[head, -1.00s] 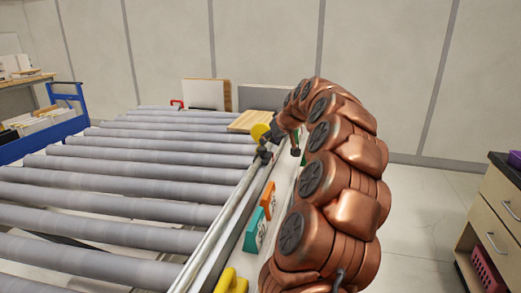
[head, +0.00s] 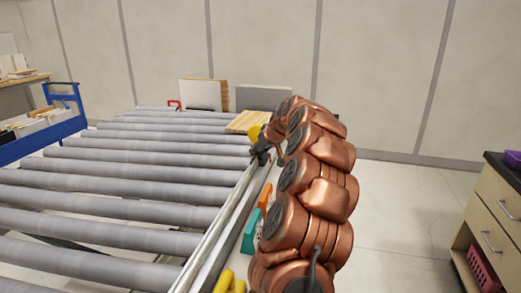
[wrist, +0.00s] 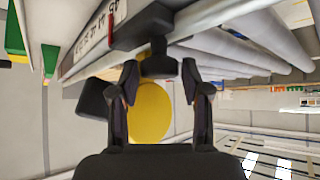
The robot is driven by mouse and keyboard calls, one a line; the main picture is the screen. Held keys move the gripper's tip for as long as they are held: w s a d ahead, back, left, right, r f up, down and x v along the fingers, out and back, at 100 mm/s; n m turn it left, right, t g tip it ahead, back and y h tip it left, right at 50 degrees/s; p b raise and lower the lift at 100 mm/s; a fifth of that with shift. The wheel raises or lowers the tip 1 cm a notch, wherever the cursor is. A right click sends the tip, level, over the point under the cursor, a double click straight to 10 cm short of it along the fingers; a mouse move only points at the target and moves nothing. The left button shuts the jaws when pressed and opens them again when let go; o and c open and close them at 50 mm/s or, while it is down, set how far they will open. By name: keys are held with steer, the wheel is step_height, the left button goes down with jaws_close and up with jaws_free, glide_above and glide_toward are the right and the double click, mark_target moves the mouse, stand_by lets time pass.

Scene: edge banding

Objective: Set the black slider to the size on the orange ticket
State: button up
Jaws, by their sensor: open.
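The black slider (wrist: 160,64) shows in the wrist view as a dark T-shaped piece beside a white rule with printed figures (wrist: 98,38). My gripper (wrist: 160,80) is open, with one finger on each side of the slider's stem; I cannot tell whether they touch it. A yellow disc (wrist: 150,112) lies beyond the fingers. In the head view my gripper (head: 263,146) is a small dark shape at the rail, where it and the slider merge. The orange ticket (head: 265,194) stands on the rail, partly hidden by my arm; its writing is unreadable.
A teal ticket (head: 251,231) and a yellow one (head: 229,283) stand nearer along the rail. Grey rollers (head: 120,210) fill the left. A wooden board (head: 247,121) lies at the far end. A drawer cabinet (head: 500,220) stands right, with clear floor before it.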

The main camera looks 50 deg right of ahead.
jaws_close()
stand_by(0.4)
